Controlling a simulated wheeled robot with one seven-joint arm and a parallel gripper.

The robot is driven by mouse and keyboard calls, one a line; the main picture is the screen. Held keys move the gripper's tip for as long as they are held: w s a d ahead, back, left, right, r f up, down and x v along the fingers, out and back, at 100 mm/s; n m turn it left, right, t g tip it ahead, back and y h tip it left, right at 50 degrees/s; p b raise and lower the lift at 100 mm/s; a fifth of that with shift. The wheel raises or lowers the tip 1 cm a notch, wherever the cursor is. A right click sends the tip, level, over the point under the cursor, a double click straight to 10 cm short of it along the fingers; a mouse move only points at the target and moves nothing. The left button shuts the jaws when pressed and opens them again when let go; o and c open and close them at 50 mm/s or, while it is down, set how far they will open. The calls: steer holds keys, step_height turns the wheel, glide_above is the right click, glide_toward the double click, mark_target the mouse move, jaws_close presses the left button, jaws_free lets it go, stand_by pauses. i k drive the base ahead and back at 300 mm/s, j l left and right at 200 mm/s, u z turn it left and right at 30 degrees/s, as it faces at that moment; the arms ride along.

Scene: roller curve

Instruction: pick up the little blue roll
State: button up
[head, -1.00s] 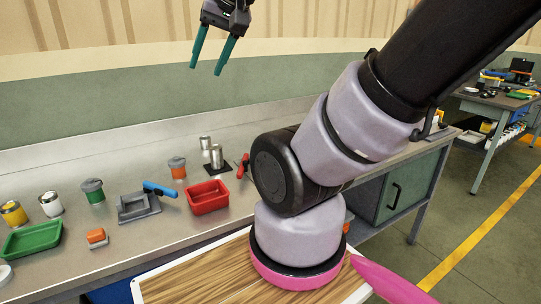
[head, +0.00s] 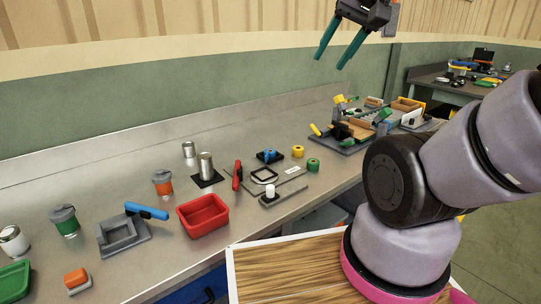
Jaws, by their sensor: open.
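A small blue item (head: 268,155), probably the little blue roll, sits at a dark flat pad on the grey bench, in the middle of the head view. It is too small to make out its exact shape. A yellow roll (head: 298,151) and a green roll (head: 313,164) stand just right of it. My gripper (head: 330,61) is raised high at the top of the view, in front of the wall. Its two teal fingers are apart with nothing between them. It is well clear of the bench and the rolls.
A grey plate with a black frame (head: 264,176) and a white cylinder (head: 270,191) lie in front of the blue item. A red clamp-like tool (head: 237,175), metal can (head: 205,167) and red tray (head: 203,215) stand left. A cluttered fixture board (head: 348,146) lies right.

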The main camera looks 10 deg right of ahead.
mark_target(272, 151)
steer(key=l+z, duration=0.4)
steer(key=i+l+z, duration=0.15)
steer(key=z, duration=0.25)
